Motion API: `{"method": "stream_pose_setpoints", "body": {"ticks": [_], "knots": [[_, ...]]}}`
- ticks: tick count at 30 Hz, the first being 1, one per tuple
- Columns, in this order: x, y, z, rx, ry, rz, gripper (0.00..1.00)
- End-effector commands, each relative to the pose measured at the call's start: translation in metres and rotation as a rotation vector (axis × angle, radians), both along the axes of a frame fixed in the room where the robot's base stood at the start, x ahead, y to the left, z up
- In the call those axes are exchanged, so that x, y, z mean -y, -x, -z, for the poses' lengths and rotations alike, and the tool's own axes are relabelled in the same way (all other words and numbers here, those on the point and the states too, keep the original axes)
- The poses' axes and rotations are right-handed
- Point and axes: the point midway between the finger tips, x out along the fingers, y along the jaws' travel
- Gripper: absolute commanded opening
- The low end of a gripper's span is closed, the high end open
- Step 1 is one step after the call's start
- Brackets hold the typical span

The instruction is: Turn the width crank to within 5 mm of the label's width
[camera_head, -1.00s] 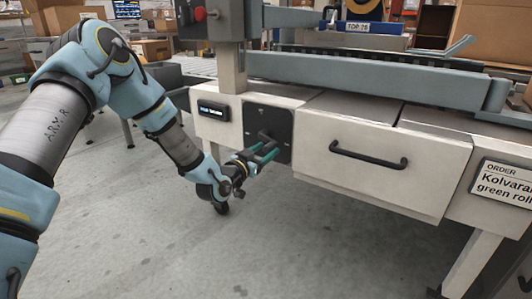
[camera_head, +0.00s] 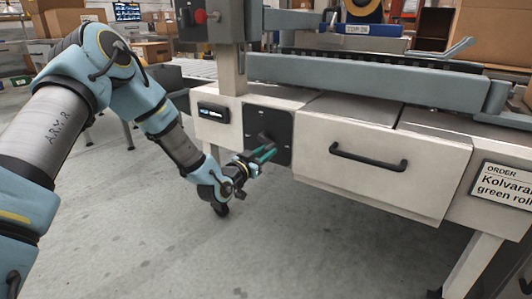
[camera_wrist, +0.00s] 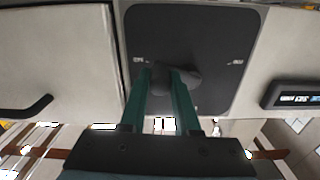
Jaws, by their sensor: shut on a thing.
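The width crank (camera_head: 265,140) is a dark handle on a black plate (camera_head: 281,122) set in the machine's pale front. My gripper (camera_head: 264,154) has green fingers and is shut on the crank. In the wrist view the fingers (camera_wrist: 174,84) close around the dark crank knob (camera_wrist: 161,78), which they partly hide. Small white marks sit on the plate either side of the knob, too small to read. A small dark display (camera_head: 213,111) is left of the plate; it also shows in the wrist view (camera_wrist: 292,98), with its digits too blurred to read.
A closed drawer (camera_head: 385,155) with a black handle is right of the plate. An order card (camera_head: 506,188) at the right reads "Kolvara..." and "green roll", cut off by the frame. Grey rails (camera_head: 375,82) run above. The floor below my gripper is clear.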

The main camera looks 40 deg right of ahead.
Motion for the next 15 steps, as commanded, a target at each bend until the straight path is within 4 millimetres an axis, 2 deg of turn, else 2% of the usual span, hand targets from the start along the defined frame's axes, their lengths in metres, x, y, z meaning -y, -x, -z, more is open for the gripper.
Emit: {"method": "stream_pose_setpoints", "body": {"ticks": [15], "knots": [[0.0002, 0.0014, -0.0035, -0.075, 0.02, 0.0, 0.0]]}}
